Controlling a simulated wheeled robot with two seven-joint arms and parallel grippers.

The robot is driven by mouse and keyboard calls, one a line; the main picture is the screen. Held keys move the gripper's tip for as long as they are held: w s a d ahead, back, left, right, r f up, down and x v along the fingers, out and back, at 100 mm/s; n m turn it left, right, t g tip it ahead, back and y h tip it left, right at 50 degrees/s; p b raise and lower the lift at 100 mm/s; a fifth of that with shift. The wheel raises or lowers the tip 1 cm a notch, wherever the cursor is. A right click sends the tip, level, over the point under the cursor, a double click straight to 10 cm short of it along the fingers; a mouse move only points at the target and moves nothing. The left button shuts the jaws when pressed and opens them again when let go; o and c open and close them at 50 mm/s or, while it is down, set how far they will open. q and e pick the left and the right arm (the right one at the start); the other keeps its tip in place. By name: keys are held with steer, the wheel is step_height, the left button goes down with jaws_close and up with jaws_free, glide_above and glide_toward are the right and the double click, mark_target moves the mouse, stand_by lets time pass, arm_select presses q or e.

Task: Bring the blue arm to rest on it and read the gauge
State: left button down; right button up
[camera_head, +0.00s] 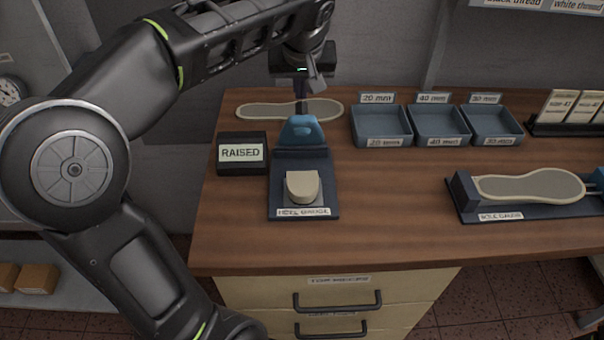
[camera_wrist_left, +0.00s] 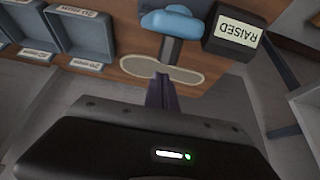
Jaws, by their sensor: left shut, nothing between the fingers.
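The heel gauge (camera_head: 326,208) is a dark blue base on the bench, with a beige heel piece (camera_head: 302,187) standing on it. Its blue arm (camera_head: 300,131) stands up at the back of the base, clear of the heel piece. A display block (camera_head: 242,153) to its left reads "RAISED"; it also shows in the left wrist view (camera_wrist_left: 236,33). My left gripper (camera_head: 303,98) is shut and empty, above and just behind the top of the blue arm. In the left wrist view the blue arm (camera_wrist_left: 172,22) lies beyond the shut fingers. My right gripper is out of view.
A beige sole (camera_head: 255,110) lies behind the gauge. Blue trays (camera_head: 381,144) with size labels stand to the right. A sole gauge (camera_head: 466,205) holding another sole is at the right. The bench front (camera_head: 400,245) is clear.

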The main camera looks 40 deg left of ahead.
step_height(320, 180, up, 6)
steer(key=p, duration=0.5)
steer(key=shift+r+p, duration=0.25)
steer(key=shift+p, duration=0.1)
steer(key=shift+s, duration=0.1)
